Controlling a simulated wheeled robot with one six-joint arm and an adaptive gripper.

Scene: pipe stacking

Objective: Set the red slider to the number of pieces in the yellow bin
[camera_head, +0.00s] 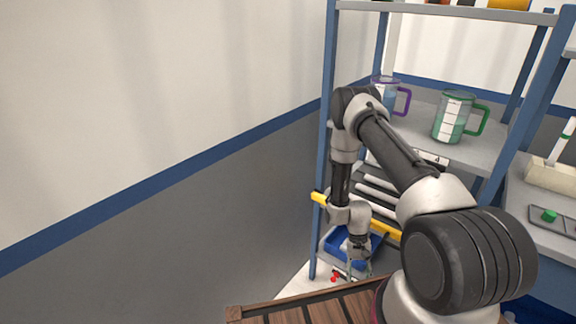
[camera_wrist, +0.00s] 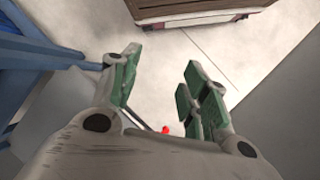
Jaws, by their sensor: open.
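A small red knob (camera_head: 334,279), which looks like the red slider, shows low at the shelf's left post, just left of my gripper (camera_head: 358,270). In the wrist view the red knob (camera_wrist: 165,130) is small, between the bases of my fingers and partly hidden by my gripper body. The slider's scale cannot be read. No yellow bin can be made out.
A blue bin (camera_head: 342,240) sits low in the blue-framed shelf, behind my gripper. A yellow rail (camera_head: 386,229) crosses the shelf front. Measuring jugs (camera_head: 452,118) stand above. A slatted wooden thing (camera_head: 300,312) is in front. A grey wall (camera_head: 190,255) stands left.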

